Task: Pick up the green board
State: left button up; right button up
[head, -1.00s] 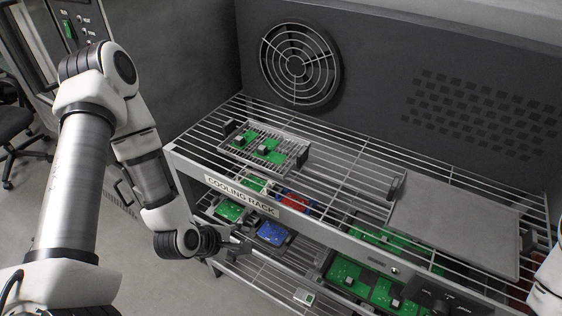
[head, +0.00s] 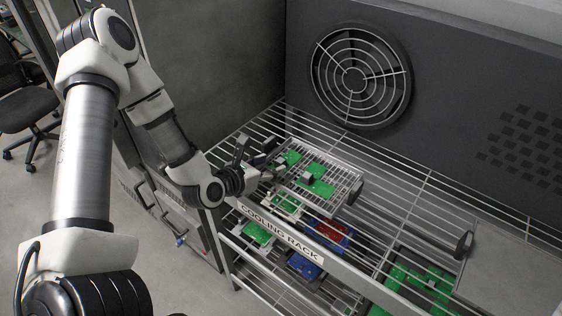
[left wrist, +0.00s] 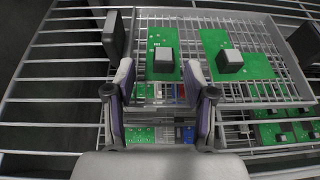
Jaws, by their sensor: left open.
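Two green boards lie side by side on a small wire tray on the rack's top shelf. The left board (head: 291,157) and the right board (head: 318,188) each carry a small grey block. In the left wrist view the left board (left wrist: 156,38) appears between and just beyond my fingertips, and the right board (left wrist: 258,66) lies to the right of them. My left gripper (head: 264,160) is open and empty at the tray's left end; it also shows in the left wrist view (left wrist: 159,72). It partly hides the left board in the head view. My right gripper is out of view.
The wire tray (head: 354,172) has dark upright handles at its ends. Other green, red (head: 331,231) and blue boards (head: 304,266) lie on the level below, behind the cooling rack label (head: 280,233). A round fan grille (head: 358,75) is on the back wall.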

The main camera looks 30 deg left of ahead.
aim_at(286, 158)
pick_arm(q)
jog(key=x, duration=0.3)
jog(key=shift+s+d, duration=0.1)
jog(key=shift+d, duration=0.25)
jog(key=shift+s+a+r, duration=0.1)
jog(key=shift+s, duration=0.1)
jog(key=shift+s+a, duration=0.15)
jog(key=shift+s, duration=0.05)
jog(key=c, duration=0.5)
grip_shut()
jog(key=shift+w, duration=0.15)
jog(key=shift+r, duration=0.1)
